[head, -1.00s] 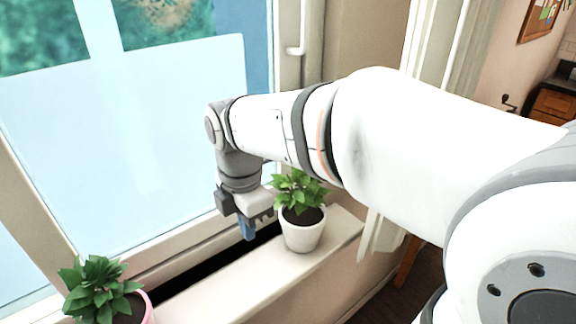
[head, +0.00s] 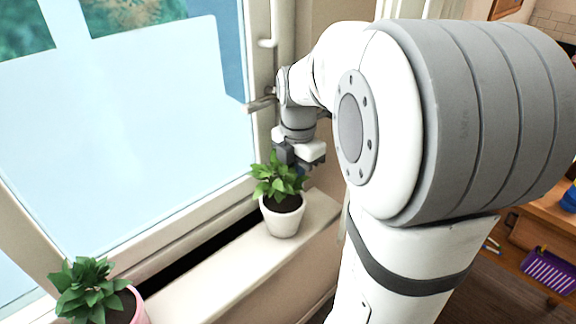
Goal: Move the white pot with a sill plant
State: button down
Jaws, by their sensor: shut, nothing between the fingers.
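The white pot (head: 283,220) with a green leafy plant (head: 276,180) stands upright toward the right end of the window sill. My gripper (head: 298,170) is behind and just right of the plant's top, pointing down. Its fingertips are partly hidden by the leaves, and I cannot tell whether they touch the plant. The gripper is shut and holds nothing. A second plant (head: 88,289) in a pink pot (head: 140,308) stands at the lower left.
The sill (head: 215,280) is clear between the two pots. A dark gap (head: 205,250) runs between sill and window. The window handle (head: 262,103) sticks out near my wrist. A table with a purple basket (head: 550,271) is at the far right.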

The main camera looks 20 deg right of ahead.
jog(key=d+f, duration=0.2)
jog(key=f, duration=0.1)
jog(key=w+d+f, duration=0.1)
jog(key=shift+f+p, duration=0.35)
jog(key=shift+s+a+f+p, duration=0.2)
jog(key=shift+a+p, duration=0.1)
jog(key=shift+a, duration=0.2)
